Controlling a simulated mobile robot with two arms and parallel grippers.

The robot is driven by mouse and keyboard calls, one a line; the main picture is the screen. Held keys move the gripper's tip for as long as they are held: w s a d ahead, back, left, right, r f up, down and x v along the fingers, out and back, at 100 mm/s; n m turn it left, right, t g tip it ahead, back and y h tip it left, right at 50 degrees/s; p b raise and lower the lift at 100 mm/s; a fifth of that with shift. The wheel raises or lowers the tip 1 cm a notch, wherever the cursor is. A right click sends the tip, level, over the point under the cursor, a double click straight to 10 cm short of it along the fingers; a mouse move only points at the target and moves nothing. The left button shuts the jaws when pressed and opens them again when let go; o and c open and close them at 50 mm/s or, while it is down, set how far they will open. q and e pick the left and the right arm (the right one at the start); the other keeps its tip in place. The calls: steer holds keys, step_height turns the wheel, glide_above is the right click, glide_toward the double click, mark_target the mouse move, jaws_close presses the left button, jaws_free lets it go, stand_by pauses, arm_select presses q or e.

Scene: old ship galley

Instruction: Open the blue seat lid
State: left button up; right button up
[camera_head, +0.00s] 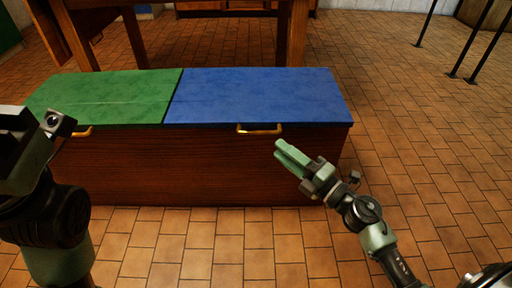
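The blue seat lid (258,96) lies flat and closed on the right half of a long wooden bench box (190,170). A brass handle (259,130) sits at the middle of the lid's front edge. My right gripper (281,150) is in front of the bench, just below and right of that handle in the picture and apart from it. Its green fingers lie close together with nothing between them. My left gripper (22,140) is at the left edge, in front of the green side; its fingertips do not show clearly.
A green lid (108,97) covers the bench's left half, with its own brass handle (82,132) partly behind my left arm. A wooden table (292,35) stands behind the bench. Thin dark posts (470,45) stand at the back right. The tiled floor in front and to the right is clear.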

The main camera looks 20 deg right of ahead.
steer(key=x, duration=0.8)
steer(key=shift+s, duration=0.1)
jaws_close()
stand_by(1.3)
